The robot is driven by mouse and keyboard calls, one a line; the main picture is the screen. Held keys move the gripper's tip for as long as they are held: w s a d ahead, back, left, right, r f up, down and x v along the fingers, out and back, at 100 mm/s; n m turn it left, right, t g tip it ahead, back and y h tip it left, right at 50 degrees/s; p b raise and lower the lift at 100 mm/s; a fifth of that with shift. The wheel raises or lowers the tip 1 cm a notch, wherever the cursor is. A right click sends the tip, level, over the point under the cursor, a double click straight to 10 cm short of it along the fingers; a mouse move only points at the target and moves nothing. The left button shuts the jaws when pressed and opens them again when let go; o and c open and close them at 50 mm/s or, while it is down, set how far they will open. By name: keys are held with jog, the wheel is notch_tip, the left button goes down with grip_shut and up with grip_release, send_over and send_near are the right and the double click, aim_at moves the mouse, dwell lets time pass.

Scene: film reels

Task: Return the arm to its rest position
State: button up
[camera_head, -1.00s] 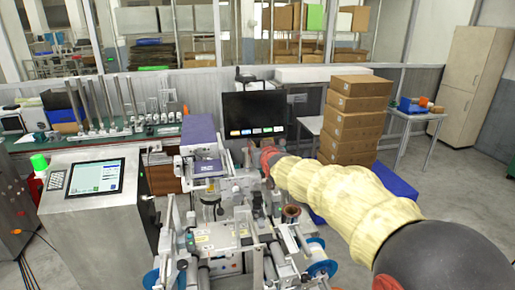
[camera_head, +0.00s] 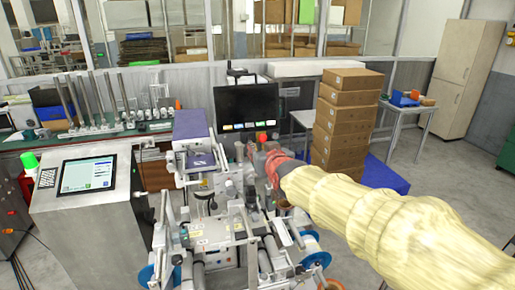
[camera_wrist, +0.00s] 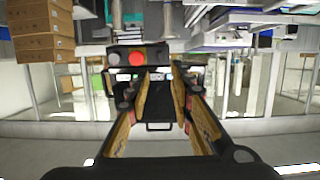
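My arm (camera_head: 370,215) wears a pale yellow sleeve and reaches from the lower right over the labelling machine (camera_head: 225,235) in the head view. Its reddish end is near the middle of the picture, and the fingers there are too small to make out. In the wrist view my gripper (camera_wrist: 160,92) has its two fingers apart, with nothing held between them. A black box with a red button (camera_wrist: 137,59) shows beyond the fingertips. The red button also shows in the head view (camera_head: 262,137), just past the arm's end.
A monitor (camera_head: 247,107) stands behind the machine. Stacked cardboard boxes (camera_head: 342,125) stand right of it, near a small table (camera_head: 410,108). A control panel cabinet (camera_head: 88,205) is at the left. A blue-rimmed reel (camera_head: 313,258) sits at the machine's lower right. Open floor lies at the right.

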jog(key=s+d+f+g+h, duration=0.1)
jog(key=s+d+f+g, duration=0.15)
jog(key=s+f, duration=0.4)
jog(key=s+d+f+g, duration=0.1)
jog(key=s+f+g, duration=0.2)
jog(key=s+f, duration=0.3)
jog(key=s+d+m+g+h, duration=0.1)
jog(key=s+d, duration=0.4)
jog(key=s, duration=0.4)
jog(key=s+d+f+m+g+h, duration=0.1)
jog(key=s+d, duration=0.5)
jog(key=s, duration=0.3)
jog(key=s+d+f+m+g+h, duration=0.1)
jog(key=s+d, duration=0.4)
jog(key=s, duration=0.4)
jog(key=shift+s+d+f, duration=0.15)
jog(key=shift+s+d, duration=0.1)
jog(key=shift+s, duration=0.15)
jog(key=shift+c, duration=0.4)
